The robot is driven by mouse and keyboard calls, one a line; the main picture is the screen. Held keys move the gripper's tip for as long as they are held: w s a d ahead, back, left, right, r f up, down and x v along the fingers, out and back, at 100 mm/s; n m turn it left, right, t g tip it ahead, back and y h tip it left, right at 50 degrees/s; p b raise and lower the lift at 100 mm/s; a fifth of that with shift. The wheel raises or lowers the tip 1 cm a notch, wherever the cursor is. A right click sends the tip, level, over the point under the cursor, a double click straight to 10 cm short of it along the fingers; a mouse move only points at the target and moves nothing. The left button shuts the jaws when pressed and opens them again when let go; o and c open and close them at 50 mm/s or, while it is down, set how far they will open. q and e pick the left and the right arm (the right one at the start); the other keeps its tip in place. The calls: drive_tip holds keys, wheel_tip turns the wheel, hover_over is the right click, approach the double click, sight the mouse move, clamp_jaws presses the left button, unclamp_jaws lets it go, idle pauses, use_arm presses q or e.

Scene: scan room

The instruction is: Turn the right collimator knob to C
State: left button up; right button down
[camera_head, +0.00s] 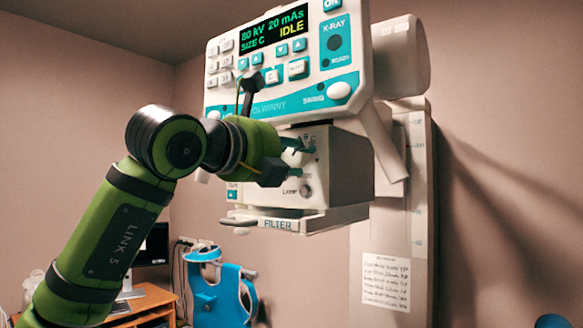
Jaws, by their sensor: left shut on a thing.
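The collimator (335,175) is a pale box under the control panel (285,65). My left gripper (287,160) is at the collimator's front face, shut on the right collimator knob. The gripper and wrist hide most of the knob, and its pointer cannot be read. Small teal parts show beside the fingers. The panel's display (273,30) reads 80 kV, 20 mAs, SIZE C and IDLE. My right gripper is not in view.
A lamp button (306,191) is just below the gripper. A filter tray (285,222) sticks out under the collimator. A desk (150,303) with a monitor and a blue apron (218,290) stand lower left. A paper sheet (386,283) hangs lower right.

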use_arm(q)
drive_tip(key=shift+d+f+n, duration=0.2)
drive_tip(key=shift+f+n, duration=0.2)
drive_tip(key=shift+n, duration=0.1)
drive_tip(key=o, duration=1.1)
drive_tip(key=shift+c, duration=0.2)
drive_tip(key=shift+o, duration=0.4)
drive_tip(key=shift+r, duration=0.15)
drive_tip(key=shift+r, duration=0.1)
drive_tip(key=shift+a, duration=0.1)
drive_tip(key=v, duration=1.2)
